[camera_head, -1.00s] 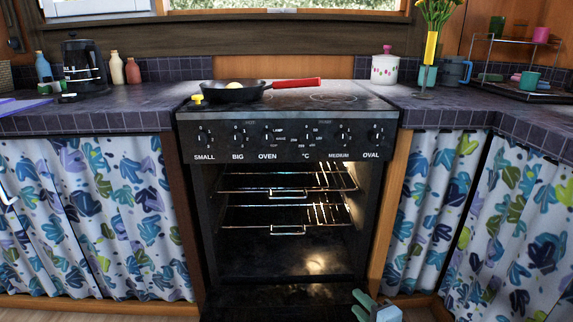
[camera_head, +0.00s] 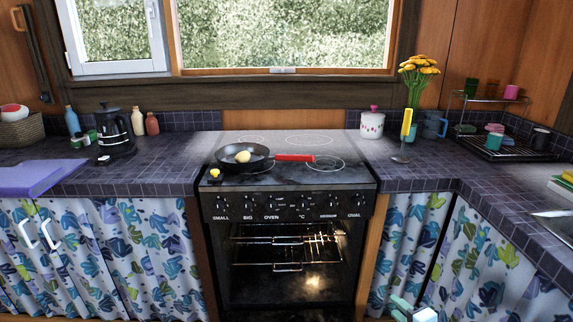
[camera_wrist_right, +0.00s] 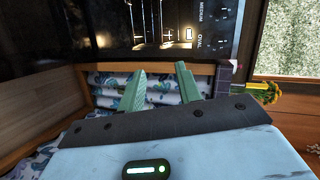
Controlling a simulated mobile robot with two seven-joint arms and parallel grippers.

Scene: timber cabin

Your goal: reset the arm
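My right gripper (camera_head: 402,305) shows at the bottom edge of the head view, in front of the curtain right of the oven. In the right wrist view its two green fingers (camera_wrist_right: 160,75) stand apart with nothing between them. It is clear of the stove (camera_head: 290,190). The oven (camera_head: 285,265) stands open, with its racks and lit inside showing. Its door is mostly out of the head view. My left gripper is in neither view.
A black pan (camera_head: 232,163) with a red handle sits on the stove top. A kettle (camera_head: 116,140) and purple board (camera_head: 35,178) are left. A white pot (camera_head: 372,125), flowers (camera_head: 417,80) and dish rack (camera_head: 505,145) are right. Patterned curtains (camera_head: 110,250) hang below the counter.

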